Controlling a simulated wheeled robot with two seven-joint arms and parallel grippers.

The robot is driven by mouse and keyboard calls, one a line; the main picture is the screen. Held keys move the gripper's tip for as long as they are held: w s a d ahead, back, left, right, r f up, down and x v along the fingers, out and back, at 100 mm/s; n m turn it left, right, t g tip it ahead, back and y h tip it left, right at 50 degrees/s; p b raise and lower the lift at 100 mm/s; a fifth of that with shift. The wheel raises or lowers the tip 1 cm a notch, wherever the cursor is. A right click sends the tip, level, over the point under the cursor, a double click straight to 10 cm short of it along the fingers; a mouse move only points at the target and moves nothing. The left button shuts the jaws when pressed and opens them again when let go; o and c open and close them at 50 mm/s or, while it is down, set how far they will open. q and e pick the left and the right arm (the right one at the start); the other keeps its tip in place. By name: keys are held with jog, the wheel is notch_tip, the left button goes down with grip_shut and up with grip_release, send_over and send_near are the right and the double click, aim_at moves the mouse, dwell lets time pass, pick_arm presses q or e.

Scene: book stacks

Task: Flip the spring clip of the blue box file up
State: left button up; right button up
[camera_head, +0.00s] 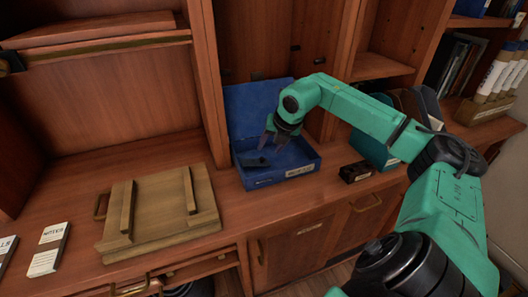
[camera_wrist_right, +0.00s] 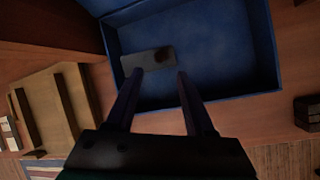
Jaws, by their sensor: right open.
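The blue box file (camera_head: 303,160) stands open on the wooden counter, its lid (camera_head: 250,105) raised at the back. Its spring clip (camera_head: 254,161) is a dark plate that seems to lie low inside the left part of the box. In the right wrist view the clip (camera_wrist_right: 146,61) is a grey strip with a dark round spot near one end, just beyond the fingertips. My right gripper (camera_head: 272,142) is open and empty above the box, its fingers pointing down. It also shows in the wrist view (camera_wrist_right: 160,74). Whether a finger touches the clip cannot be told. My left gripper is not in view.
A wooden board with two raised bars (camera_head: 155,220) lies on the counter to the left. A small dark block (camera_head: 355,172) and a teal box (camera_head: 372,150) stand right of the file. An upright cabinet divider (camera_head: 208,85) rises close behind the file's left side.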

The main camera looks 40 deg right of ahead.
aim_at(263, 158)
jog(key=x, duration=0.7)
jog(key=shift+f+p, duration=0.1)
jog(key=shift+p, duration=0.25)
grip_shut()
dwell(0.8)
